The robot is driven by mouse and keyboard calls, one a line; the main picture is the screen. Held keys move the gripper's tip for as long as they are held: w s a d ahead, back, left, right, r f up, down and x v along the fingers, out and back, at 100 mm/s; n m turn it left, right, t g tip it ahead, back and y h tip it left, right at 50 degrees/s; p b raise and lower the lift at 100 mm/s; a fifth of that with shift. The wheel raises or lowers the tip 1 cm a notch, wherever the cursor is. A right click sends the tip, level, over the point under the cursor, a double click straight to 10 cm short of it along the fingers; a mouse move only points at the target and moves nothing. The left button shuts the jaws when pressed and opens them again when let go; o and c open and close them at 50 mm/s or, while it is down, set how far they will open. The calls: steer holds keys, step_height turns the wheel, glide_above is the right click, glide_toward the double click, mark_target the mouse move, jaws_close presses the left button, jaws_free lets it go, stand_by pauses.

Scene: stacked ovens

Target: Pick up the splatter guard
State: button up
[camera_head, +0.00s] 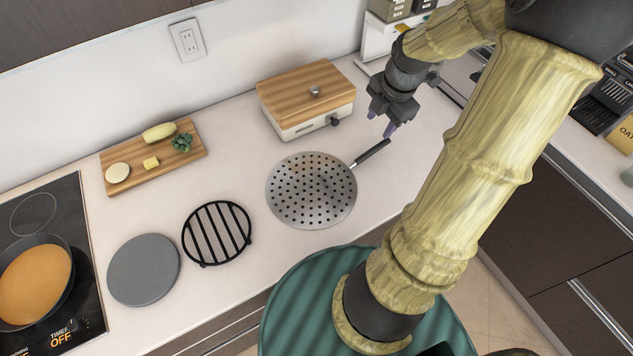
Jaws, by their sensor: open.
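The splatter guard (311,191) is a round grey metal disc full of small holes, lying flat on the white counter. Its dark handle (373,152) points up and to the right. My gripper (381,123) is open and empty, with purple fingertips pointing down. In the picture the fingertips are just above the handle's outer end. They look apart from it; the exact height cannot be told.
A wood-lidded box (306,97) stands behind the guard. A black trivet (216,233) and a grey round board (143,269) lie to its left. A cutting board (152,157) holds food. A pan (35,281) sits on the cooktop. Bare counter surrounds the handle.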

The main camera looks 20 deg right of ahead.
stand_by(0.3)
steer(key=b, duration=0.2)
glide_above(365, 155)
steer(key=s, duration=0.2)
steer(key=f, duration=1.1)
steer(key=shift+w+a+f, duration=0.15)
steer(key=shift+w+a, duration=0.1)
steer(key=shift+w+f, duration=0.1)
steer(key=shift+f, duration=0.25)
steer(key=shift+w+d+f, duration=0.1)
steer(key=shift+w+f, duration=0.1)
steer(key=shift+f, duration=0.65)
steer(key=shift+w+d+f, duration=0.1)
steer(key=shift+w+f, duration=0.15)
steer(key=shift+f, duration=0.6)
steer(key=shift+w+d+f, duration=0.1)
steer(key=shift+w+f, duration=0.1)
steer(key=shift+f, duration=0.65)
jaws_close()
